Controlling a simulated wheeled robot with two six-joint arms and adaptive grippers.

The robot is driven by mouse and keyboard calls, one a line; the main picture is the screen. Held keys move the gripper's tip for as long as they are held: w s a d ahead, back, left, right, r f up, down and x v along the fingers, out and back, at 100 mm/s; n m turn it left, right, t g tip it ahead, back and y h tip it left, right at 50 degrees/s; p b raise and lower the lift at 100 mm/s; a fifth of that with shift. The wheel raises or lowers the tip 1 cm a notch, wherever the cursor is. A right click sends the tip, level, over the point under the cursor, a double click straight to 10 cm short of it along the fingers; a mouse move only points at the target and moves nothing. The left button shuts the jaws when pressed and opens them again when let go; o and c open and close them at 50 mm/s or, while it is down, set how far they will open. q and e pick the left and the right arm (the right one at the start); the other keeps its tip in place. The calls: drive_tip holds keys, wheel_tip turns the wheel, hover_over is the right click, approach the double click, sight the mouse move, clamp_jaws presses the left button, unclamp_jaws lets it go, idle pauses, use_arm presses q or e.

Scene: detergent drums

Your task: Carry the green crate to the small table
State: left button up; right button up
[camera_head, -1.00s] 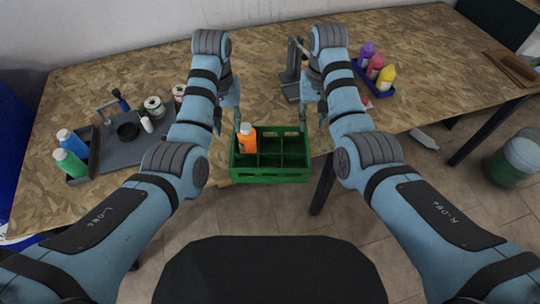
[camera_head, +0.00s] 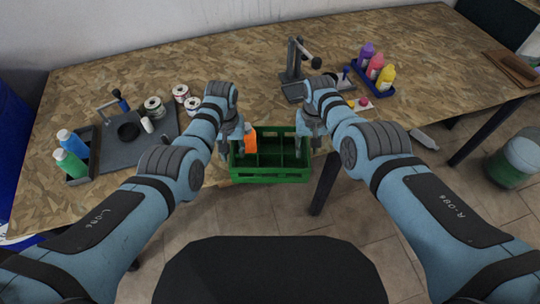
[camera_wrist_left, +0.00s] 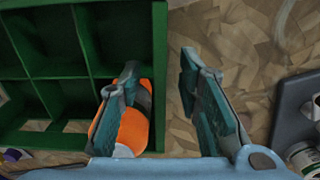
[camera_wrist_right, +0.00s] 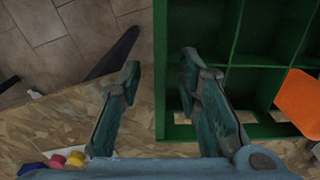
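The green crate (camera_head: 270,174) sits at the front edge of the wooden table, divided into compartments. An orange bottle (camera_head: 250,135) stands in its back-left compartment. My left gripper (camera_head: 232,146) is at the crate's left end, open. In the left wrist view the end wall (camera_wrist_left: 159,100) lies between its fingers, one finger over the inside near the orange bottle. My right gripper (camera_head: 304,142) is at the right end, open. In the right wrist view the end wall (camera_wrist_right: 160,60) lies between its fingers. Contact is unclear. I cannot identify a small table in view.
A grey tray (camera_head: 110,155) with cans stands on the table at left, beside green and blue bottles (camera_head: 72,152). A grey press-like stand (camera_head: 295,70) and colored bottles (camera_head: 376,68) are at the back right. A fallen bottle (camera_head: 424,138) and a drum (camera_head: 515,160) are at right.

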use_arm(q)
drive_tip(key=shift+c, duration=0.4)
use_arm(e)
drive_tip(key=shift+c, duration=0.4)
use_arm(q)
clamp_jaws()
use_arm(e)
clamp_jaws()
use_arm(q)
drive_tip(key=shift+r, duration=0.1)
